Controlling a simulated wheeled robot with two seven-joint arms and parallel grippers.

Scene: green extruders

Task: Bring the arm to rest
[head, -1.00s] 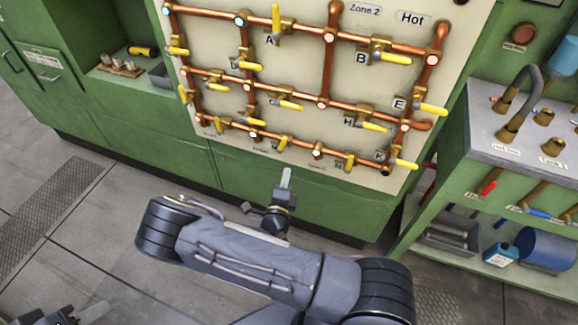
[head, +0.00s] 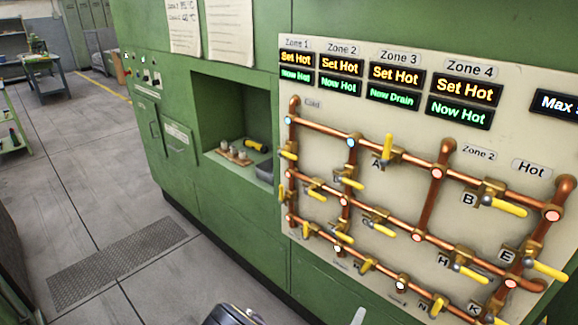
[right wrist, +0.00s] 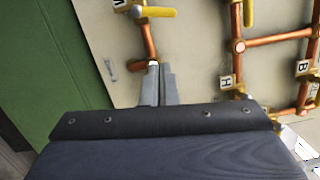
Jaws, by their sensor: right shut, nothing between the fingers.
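My right gripper shows in the right wrist view (right wrist: 160,84), its two grey fingers closed together with nothing between them. It points at the cream valve panel (right wrist: 95,30) with copper pipes, and I cannot tell how far it is from it. In the head view only the gripper's pale tip (head: 357,316) shows at the bottom edge, in front of the green cabinet below the panel. Part of my right arm (head: 238,316) shows beside it. My left gripper is outside both views.
The copper pipework (head: 437,205) carries several yellow-handled valves (head: 388,150). Zone displays (head: 398,75) above read "Set Hot"; Zone 3 reads "Now Drain". A niche (head: 235,125) in the green cabinet holds small parts. Open floor (head: 90,200) lies to the left.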

